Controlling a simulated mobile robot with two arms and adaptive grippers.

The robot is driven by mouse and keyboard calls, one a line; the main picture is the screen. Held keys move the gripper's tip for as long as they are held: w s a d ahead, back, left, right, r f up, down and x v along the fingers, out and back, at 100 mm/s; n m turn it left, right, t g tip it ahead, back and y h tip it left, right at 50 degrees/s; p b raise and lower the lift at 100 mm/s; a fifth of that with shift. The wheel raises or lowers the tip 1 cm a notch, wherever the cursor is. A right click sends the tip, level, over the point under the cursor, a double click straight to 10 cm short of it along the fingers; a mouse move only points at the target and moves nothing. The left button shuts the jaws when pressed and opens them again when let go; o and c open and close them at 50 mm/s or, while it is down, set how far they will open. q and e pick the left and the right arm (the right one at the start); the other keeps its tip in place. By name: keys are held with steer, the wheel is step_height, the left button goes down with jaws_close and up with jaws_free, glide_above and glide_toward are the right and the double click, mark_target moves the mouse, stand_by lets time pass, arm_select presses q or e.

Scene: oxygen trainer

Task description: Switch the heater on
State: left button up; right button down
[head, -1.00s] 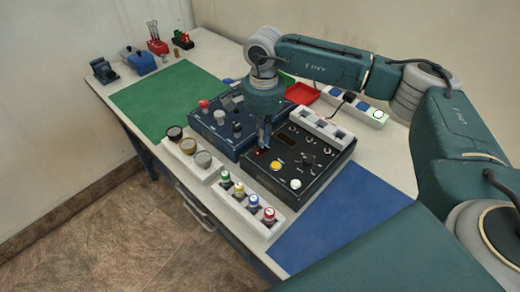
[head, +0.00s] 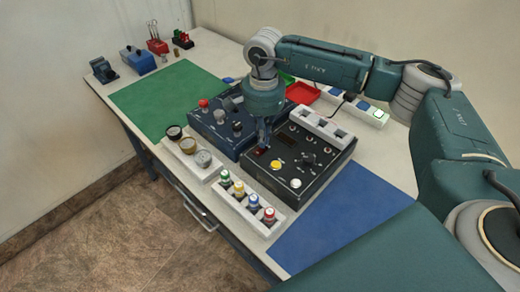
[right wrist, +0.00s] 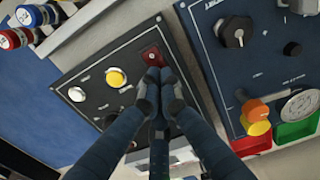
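The black control panel (head: 318,172) lies on the table in the head view and also shows in the right wrist view (right wrist: 95,112). A red switch (right wrist: 152,57) sits near its edge, beside a yellow button (right wrist: 116,77) and a white button (right wrist: 77,94). The red switch also shows in the head view (head: 262,150). My right gripper (right wrist: 153,79) points down at the panel with its fingertips together and nothing between them. The tips are right beside the red switch; I cannot tell whether they touch it. The panel's labels are too small to read. My left gripper is out of view.
A blue panel (head: 214,126) with knobs stands close on the left of the black one. A white rack with several coloured caps (head: 246,204) and a row of gauges (head: 194,153) line the front edge. The blue mat (head: 345,222) and green mat (head: 150,100) are bare.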

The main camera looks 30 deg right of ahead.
steer(key=shift+f+b, duration=0.65)
steer(key=shift+f, duration=0.25)
steer(key=shift+s, duration=0.1)
steer(key=shift+r+p, duration=0.5)
steer(key=shift+r, duration=0.3)
steer(key=shift+r+p, duration=1.4)
steer(key=shift+r, duration=1.35)
